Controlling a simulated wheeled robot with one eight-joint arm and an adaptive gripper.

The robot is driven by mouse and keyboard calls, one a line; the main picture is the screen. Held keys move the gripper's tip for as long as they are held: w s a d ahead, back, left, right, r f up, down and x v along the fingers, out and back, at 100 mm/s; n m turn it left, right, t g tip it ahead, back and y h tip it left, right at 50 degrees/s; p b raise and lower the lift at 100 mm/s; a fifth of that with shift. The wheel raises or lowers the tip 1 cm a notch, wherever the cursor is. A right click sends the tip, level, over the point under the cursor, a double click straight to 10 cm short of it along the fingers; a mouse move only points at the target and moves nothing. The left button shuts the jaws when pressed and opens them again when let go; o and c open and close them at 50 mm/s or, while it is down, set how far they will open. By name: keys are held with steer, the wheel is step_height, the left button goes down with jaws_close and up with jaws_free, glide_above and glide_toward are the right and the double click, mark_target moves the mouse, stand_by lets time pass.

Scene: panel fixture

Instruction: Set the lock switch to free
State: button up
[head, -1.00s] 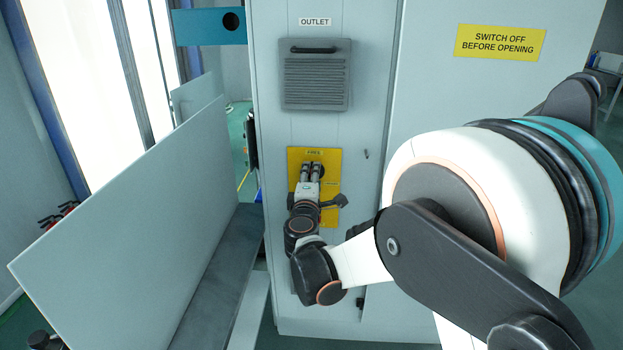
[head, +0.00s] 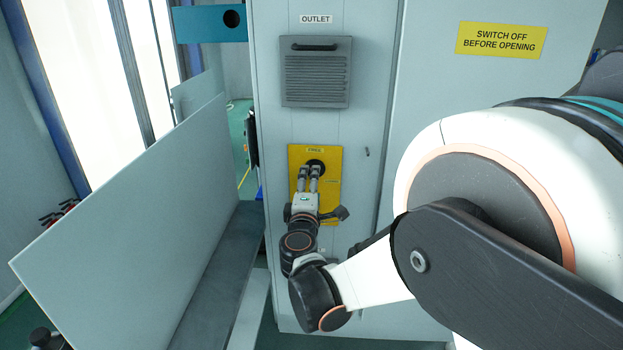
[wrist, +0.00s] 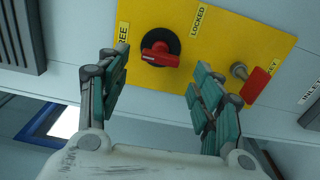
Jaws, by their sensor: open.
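The lock switch (wrist: 160,56) is a red handle on a round black disc on a yellow plate (wrist: 240,38). In the wrist view its handle lies roughly left to right, closer to the line of the FREE label (wrist: 124,34) at left than the LOCKED label (wrist: 199,18) above. I cannot tell which end is its pointer. My gripper (wrist: 160,85) is open, with one finger on each side below the switch in the picture, apparently not touching it. In the head view my gripper (head: 309,172) is in front of the plate and hides most of the switch.
A key with a red tag (wrist: 256,84) sticks out of the plate, close to my right finger in the wrist view. A grey vented outlet (head: 316,72) is above the plate. A large slanted pale panel (head: 130,220) stands at left.

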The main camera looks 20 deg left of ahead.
steer(key=v, duration=0.6)
steer(key=shift+s, duration=0.3)
